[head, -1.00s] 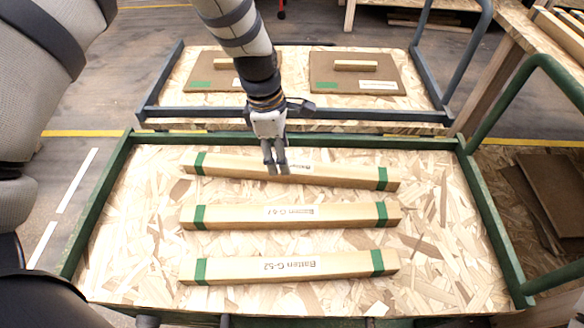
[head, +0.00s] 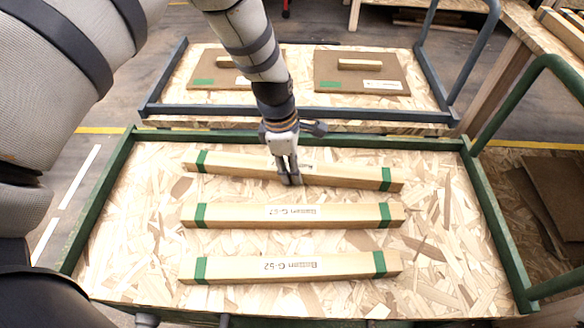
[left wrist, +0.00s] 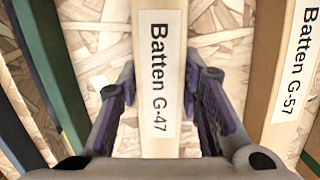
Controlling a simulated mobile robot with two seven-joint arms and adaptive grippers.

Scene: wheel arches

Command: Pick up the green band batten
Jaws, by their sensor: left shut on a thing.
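Three long wooden battens with a green band near each end lie on the chipboard deck of a green-framed cart. The back batten (head: 345,174) lies slightly slanted; its label reads Batten G-47 in the left wrist view (left wrist: 158,75). My left gripper (head: 290,180) reaches down from above and is shut on this batten near its middle, one finger on each side. The fingers hide part of its label in the head view. The middle batten (head: 340,214), labelled G-57, and the front batten (head: 345,266), labelled G-52, lie apart from it. My right gripper is out of view.
The cart's green rim (head: 492,215) surrounds the deck, with a green handle (head: 540,75) at right. Behind stands a grey-framed cart (head: 300,112) with two brown boards (head: 330,70), each carrying a short wooden block. Bare deck lies between the battens.

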